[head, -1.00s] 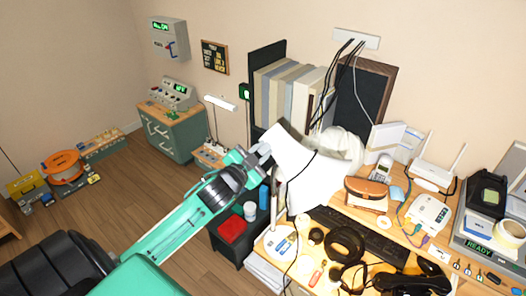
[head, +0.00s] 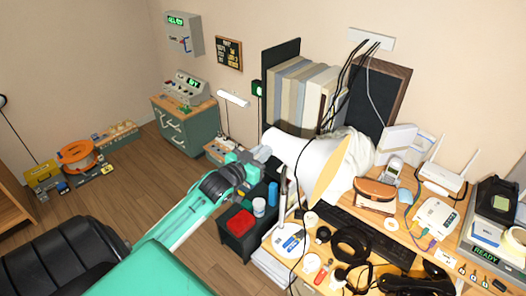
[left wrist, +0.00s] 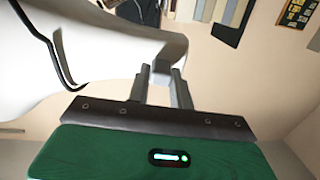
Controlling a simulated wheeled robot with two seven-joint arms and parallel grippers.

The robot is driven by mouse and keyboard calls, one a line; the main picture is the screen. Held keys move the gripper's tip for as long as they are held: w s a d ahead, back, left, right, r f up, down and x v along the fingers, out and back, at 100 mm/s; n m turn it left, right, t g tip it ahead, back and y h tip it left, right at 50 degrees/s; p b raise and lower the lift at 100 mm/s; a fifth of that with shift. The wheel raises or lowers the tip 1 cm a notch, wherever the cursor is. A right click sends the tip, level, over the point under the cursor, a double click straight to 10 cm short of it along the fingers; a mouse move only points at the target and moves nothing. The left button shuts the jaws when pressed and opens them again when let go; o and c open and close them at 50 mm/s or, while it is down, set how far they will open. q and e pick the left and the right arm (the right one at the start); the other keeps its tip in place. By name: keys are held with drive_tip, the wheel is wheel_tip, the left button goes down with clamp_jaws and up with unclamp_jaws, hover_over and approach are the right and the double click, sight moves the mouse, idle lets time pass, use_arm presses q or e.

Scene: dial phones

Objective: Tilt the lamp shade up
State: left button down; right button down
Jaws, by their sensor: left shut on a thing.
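The white lamp shade (head: 300,157) is over the left part of the desk, its open rim turned to the right with a warm-lit inside (head: 331,172) showing. My left gripper (head: 262,153) is at the shade's narrow left end, shut on part of it. In the left wrist view the shade (left wrist: 95,50) fills the left and centre, and the gripper's fingers (left wrist: 160,85) meet a narrow white part at its right end. The exact grip is partly hidden. My right gripper is not in view.
Below the shade the desk holds a keyboard (head: 365,232), black headphones (head: 350,245) and a brown-topped case (head: 375,194). Books (head: 300,95) and hanging black cables stand behind it. A dark cabinet with a red box (head: 240,223) is at the left.

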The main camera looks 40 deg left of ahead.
use_arm(q)
drive_tip(key=shift+f, duration=0.1)
drive_tip(key=c, duration=1.2)
unclamp_jaws()
drive_tip(key=shift+c, duration=0.2)
drive_tip(key=shift+s, duration=0.3)
drive_tip(key=s+b, duration=0.4)
drive_tip(key=s, duration=0.9)
drive_tip(key=shift+a+r+b, duration=0.15)
drive_tip(key=shift+r+b, duration=0.2)
drive_tip(key=shift+b, duration=0.05)
drive_tip(key=shift+f, duration=0.1)
